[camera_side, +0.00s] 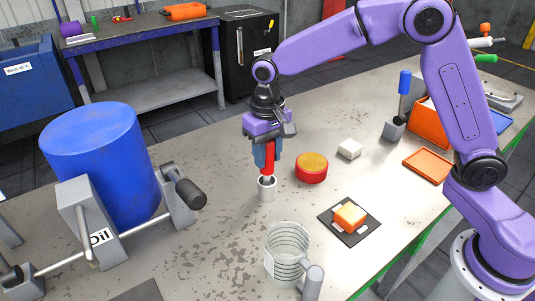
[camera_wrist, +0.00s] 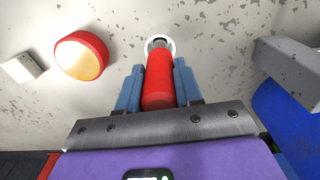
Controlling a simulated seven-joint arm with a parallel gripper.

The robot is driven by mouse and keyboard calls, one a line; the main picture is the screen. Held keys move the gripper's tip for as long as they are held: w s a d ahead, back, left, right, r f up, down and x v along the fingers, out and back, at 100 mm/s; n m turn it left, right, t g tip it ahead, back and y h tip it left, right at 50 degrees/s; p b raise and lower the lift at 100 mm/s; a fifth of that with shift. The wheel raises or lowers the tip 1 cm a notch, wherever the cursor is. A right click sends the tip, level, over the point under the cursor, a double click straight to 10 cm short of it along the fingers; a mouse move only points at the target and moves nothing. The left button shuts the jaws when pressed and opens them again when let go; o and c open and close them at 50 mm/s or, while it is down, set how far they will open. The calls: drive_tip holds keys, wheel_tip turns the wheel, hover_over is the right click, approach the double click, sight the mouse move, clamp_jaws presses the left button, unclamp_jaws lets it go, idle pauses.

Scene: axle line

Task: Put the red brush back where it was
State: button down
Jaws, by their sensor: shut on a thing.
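The red brush (camera_side: 267,158) is upright between the fingers of my gripper (camera_side: 266,152), which is shut on its red handle. Its lower end is at the mouth of a small grey-white cup (camera_side: 267,189) on the table. In the wrist view, the red brush (camera_wrist: 158,80) sits between the blue fingers of my gripper (camera_wrist: 159,85), and its far end lies within the round rim of the cup (camera_wrist: 153,40). How deep the brush sits in the cup I cannot tell.
A red round tin (camera_side: 311,170) and a white block (camera_side: 349,149) stand right of the cup. A glass mug (camera_side: 287,251) is in front. An orange block (camera_side: 349,215) sits on a dark mat. A blue oil drum (camera_side: 98,160) is at left. A blue-handled tool (camera_side: 404,84) stands behind right.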

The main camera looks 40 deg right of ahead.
drive_tip(key=shift+f, duration=0.3)
drive_tip(key=c, duration=0.8)
unclamp_jaws()
drive_tip(key=shift+o, duration=0.2)
wheel_tip(320, 180, up, 12)
drive_tip(key=shift+r, duration=0.15)
drive_tip(key=s+d+f+n, duration=0.3)
drive_tip(key=s+d+n, duration=0.1)
drive_tip(key=s, duration=0.5)
drive_tip(key=s+d+f+n, duration=0.3)
drive_tip(key=s+d+n, duration=0.1)
drive_tip(key=s, duration=0.6)
drive_tip(key=s+d+f+n, duration=0.2)
drive_tip(key=s+d+n, duration=0.2)
drive_tip(key=s, duration=0.6)
drive_tip(key=d, duration=0.2)
drive_tip(key=shift+s+d+f+n, duration=0.25)
drive_tip(key=shift+d+f+n, duration=0.05)
drive_tip(key=shift+d+f, duration=0.1)
